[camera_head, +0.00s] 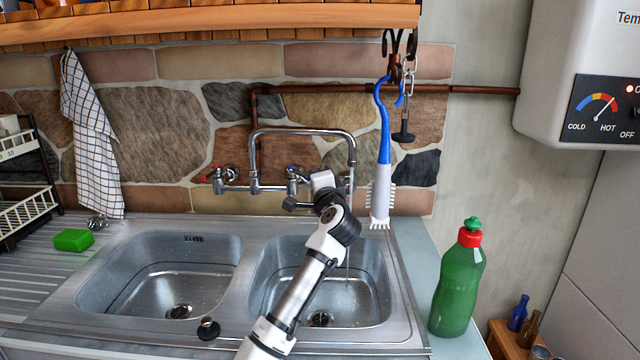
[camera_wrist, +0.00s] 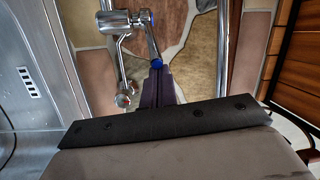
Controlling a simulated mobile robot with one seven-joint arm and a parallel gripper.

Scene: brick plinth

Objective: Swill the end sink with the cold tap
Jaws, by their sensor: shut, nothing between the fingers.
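The double steel sink has a left basin (camera_head: 160,275) and an end basin (camera_head: 375,285) on the right. The mixer tap's spout (camera_head: 352,140) points over the end basin, and a thin stream of water (camera_head: 349,192) falls from it, partly hidden by my arm. The cold tap (camera_head: 292,172) has a blue mark; its blue-ended lever (camera_wrist: 152,40) also shows in the wrist view. The hot tap (camera_head: 222,173) has a red lever. My gripper (camera_head: 288,203) is shut and empty, close by the cold tap. In the wrist view its fingertips (camera_wrist: 158,72) overlap the blue end; contact is unclear.
A blue-handled brush (camera_head: 384,150) and a black plug (camera_head: 403,136) hang by the spout. A green bottle (camera_head: 458,285) stands right of the sink. Another plug (camera_head: 208,328) lies on the front rim. A green sponge (camera_head: 73,240) lies on the drainer.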

